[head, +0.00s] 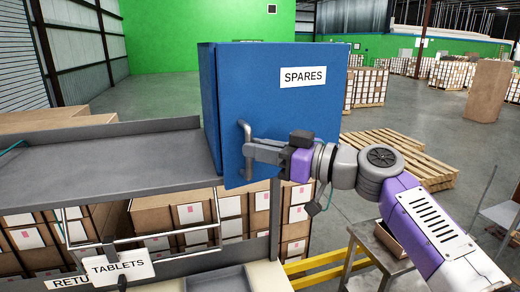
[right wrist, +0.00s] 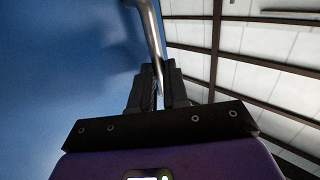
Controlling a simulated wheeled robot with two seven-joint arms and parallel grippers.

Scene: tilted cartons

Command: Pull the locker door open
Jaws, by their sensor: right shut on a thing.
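A blue locker (head: 209,105) stands on the grey shelf. Its door (head: 270,112) faces me and carries a white label reading SPARES. I cannot tell whether the door stands slightly ajar. A grey bar handle (head: 242,131) is upright near the door's left edge. My right gripper (head: 249,152) reaches in from the right and is shut on this handle. In the right wrist view the handle (right wrist: 150,30) runs down between the two dark fingers of the right gripper (right wrist: 158,88), with the blue door (right wrist: 60,70) on the left. My left gripper is not in view.
The grey shelf (head: 100,172) left of the locker is bare. A TABLETS sign (head: 118,268) hangs at the lower left. Cartons (head: 170,212) stand below the shelf. Wooden pallets (head: 385,142) and a small grey table (head: 378,250) are on the right, beyond my right arm.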

